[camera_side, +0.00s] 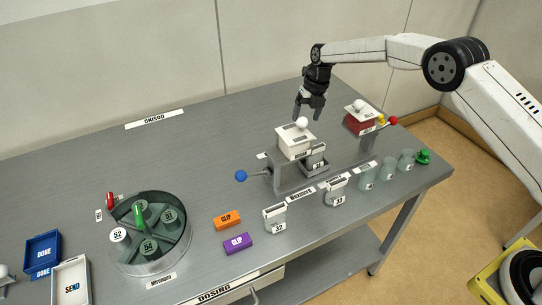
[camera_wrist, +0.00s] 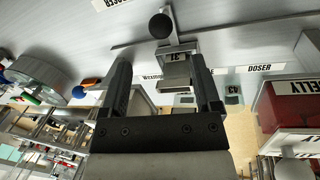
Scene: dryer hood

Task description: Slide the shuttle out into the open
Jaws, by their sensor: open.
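My gripper (camera_side: 308,112) is open and empty, pointing down just above and behind the white knob (camera_side: 302,122) on a white block (camera_side: 295,142). That block sits on a grey bridge-like stand (camera_side: 292,182). A grey cup-like piece marked 31 (camera_side: 317,157) sits beside the block. It also shows in the wrist view (camera_wrist: 177,57) between my spread fingers (camera_wrist: 163,85), with a dark ball (camera_wrist: 161,25) beyond it. A blue ball handle (camera_side: 241,175) sticks out at the stand's left end. I cannot tell which part is the shuttle.
A red block with a white knob (camera_side: 359,104) stands right of the stand, near small yellow and red balls (camera_side: 393,120). Several cups line the front, including 33 (camera_side: 337,192). Orange (camera_side: 227,220) and purple (camera_side: 237,243) clips and a round tray (camera_side: 185,250) lie left.

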